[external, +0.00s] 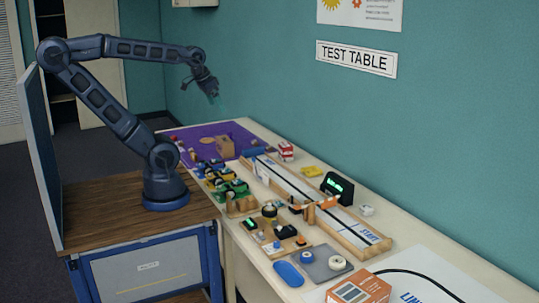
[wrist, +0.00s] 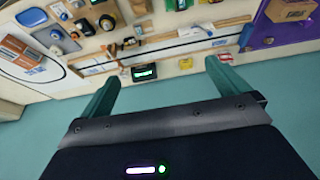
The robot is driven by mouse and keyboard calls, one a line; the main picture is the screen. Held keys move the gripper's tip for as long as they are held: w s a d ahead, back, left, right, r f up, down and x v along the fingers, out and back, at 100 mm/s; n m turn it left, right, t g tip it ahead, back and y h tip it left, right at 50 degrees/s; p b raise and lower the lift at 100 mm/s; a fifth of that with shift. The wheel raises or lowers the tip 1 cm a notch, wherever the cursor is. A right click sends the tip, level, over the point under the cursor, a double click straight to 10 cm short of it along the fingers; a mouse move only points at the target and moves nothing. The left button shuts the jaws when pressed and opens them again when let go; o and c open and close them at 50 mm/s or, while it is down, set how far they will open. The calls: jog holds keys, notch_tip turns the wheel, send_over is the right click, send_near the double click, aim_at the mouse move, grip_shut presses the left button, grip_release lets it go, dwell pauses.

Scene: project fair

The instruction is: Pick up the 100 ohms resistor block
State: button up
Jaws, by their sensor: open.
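My gripper (external: 213,95) is raised high above the far part of the table, near the teal wall. In the wrist view my gripper (wrist: 161,73) shows its two green fingers spread wide with nothing between them. Several small coloured blocks (external: 226,184) stand in a cluster on the near side of the table, and small parts sit on a wooden board (external: 262,247). No label is readable at this size, so I cannot tell which piece is the 100 ohms resistor block. My gripper is well apart from all of them.
A long wooden track (external: 360,236) runs along the table beside a black box with a green display (external: 338,187). A purple mat (external: 190,137) holds a cardboard box (external: 225,146). An orange box (external: 358,289) stands at the near end. The wall (external: 440,130) bounds the right side.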

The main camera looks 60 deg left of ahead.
dwell(0.3)
jog(key=c, duration=0.6)
jog(key=shift+o, duration=0.2)
jog(key=shift+w, duration=0.1)
